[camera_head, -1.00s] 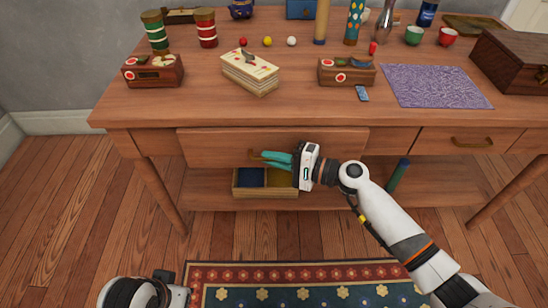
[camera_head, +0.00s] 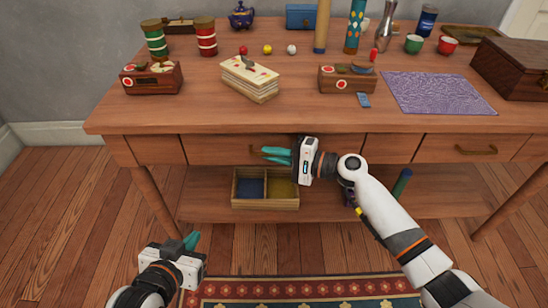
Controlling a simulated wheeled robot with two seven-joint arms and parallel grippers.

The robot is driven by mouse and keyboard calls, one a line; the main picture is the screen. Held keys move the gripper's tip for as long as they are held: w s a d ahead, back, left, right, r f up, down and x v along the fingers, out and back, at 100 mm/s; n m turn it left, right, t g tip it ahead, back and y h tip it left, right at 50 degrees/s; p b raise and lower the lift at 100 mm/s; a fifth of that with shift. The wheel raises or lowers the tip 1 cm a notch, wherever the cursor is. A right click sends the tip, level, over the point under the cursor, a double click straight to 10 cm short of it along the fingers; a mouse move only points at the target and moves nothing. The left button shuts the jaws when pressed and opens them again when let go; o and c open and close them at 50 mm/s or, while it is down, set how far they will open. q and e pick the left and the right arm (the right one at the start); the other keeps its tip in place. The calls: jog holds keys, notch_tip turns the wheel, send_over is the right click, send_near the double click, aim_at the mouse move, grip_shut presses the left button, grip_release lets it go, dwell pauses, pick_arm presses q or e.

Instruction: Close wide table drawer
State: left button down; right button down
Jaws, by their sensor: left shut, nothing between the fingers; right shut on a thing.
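The wide table drawer (camera_head: 220,148) is under the left and middle part of the wooden table top. Its front looks about level with the table's front frame; I cannot tell if a small gap is left. My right gripper (camera_head: 266,154) has its teal fingers shut on the drawer's brass handle (camera_head: 253,150), which they mostly hide. My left gripper (camera_head: 193,239) is low at the front left, shut and empty, apart from the table.
The table top (camera_head: 320,113) holds boxes, cups, tins and a purple mat (camera_head: 437,90). A smaller drawer with a handle (camera_head: 475,150) is at the right. A divided tray (camera_head: 265,204) stands on the lower shelf. A patterned rug (camera_head: 300,290) lies in front.

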jog(key=shift+w+d+r, duration=0.1)
jog(key=shift+w, duration=0.1)
jog(key=c, duration=1.5)
grip_release()
jog(key=shift+w, duration=0.1)
pick_arm(q)
jog(key=shift+w, duration=0.1)
